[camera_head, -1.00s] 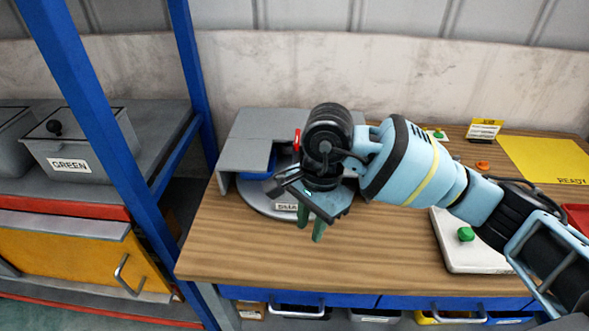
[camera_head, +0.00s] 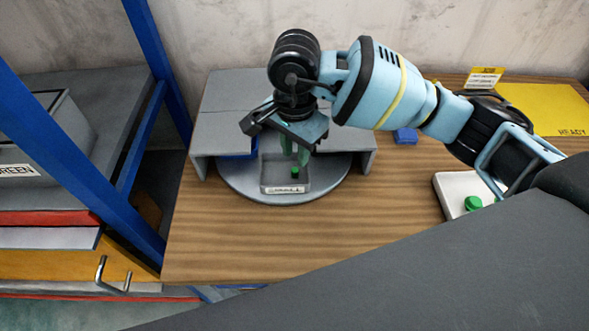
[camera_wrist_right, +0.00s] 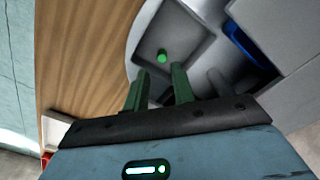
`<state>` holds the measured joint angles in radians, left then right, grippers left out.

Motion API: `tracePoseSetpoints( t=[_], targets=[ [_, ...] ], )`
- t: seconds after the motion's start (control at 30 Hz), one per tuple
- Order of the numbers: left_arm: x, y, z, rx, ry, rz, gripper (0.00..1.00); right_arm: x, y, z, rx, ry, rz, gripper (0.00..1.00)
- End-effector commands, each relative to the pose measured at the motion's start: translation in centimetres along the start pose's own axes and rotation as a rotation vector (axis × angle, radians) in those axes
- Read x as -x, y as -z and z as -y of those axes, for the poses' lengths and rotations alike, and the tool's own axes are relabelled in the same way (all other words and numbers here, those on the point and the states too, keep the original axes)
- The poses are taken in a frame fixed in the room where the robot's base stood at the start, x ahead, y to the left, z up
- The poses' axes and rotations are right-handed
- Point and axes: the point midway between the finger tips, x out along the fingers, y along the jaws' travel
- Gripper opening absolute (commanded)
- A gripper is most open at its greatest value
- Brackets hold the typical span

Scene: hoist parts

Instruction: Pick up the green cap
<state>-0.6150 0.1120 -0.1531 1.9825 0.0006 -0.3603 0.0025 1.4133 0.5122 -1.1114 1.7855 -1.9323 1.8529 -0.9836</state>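The green cap (camera_head: 295,172) is a small green cylinder in a grey square tray (camera_head: 285,189) with a label on its front. The tray sits on a round grey turntable (camera_head: 233,180). My right gripper (camera_head: 296,156) hangs over the tray with its green fingers pointing down, close to the cap in the head view. In the right wrist view the cap (camera_wrist_right: 162,56) lies beyond the fingertips, and the right gripper (camera_wrist_right: 159,80) shows a gap between its fingers with nothing held. My left gripper is not in view.
A grey cover (camera_head: 235,118) stands over the turntable's back, with a blue part (camera_head: 236,148) under it. A blue block (camera_head: 405,136) lies on the table. A white box with a green button (camera_head: 473,203) stands right. A blue rack post (camera_head: 70,170) is at left.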

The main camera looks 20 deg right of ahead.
Motion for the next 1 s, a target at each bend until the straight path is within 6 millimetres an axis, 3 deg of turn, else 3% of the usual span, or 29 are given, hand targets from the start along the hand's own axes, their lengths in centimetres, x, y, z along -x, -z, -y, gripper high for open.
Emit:
tracePoseSetpoints(
  t=[0.23,0.53,0.87,1.0],
  targets=[
    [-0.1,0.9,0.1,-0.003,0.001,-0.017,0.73,-1.0,0.1,0.0,-0.002,-0.001,-0.001,0.26],
    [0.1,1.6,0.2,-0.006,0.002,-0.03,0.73,-4.9,0.4,0.2,-0.001,-0.001,0.001,0.26],
    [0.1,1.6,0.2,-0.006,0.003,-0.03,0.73,-5.5,0.4,0.2,-0.001,0.002,0.0,0.26],
    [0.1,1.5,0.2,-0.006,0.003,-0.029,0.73,-5.5,0.4,0.2,-0.001,0.002,0.0,0.07]
  ],
)
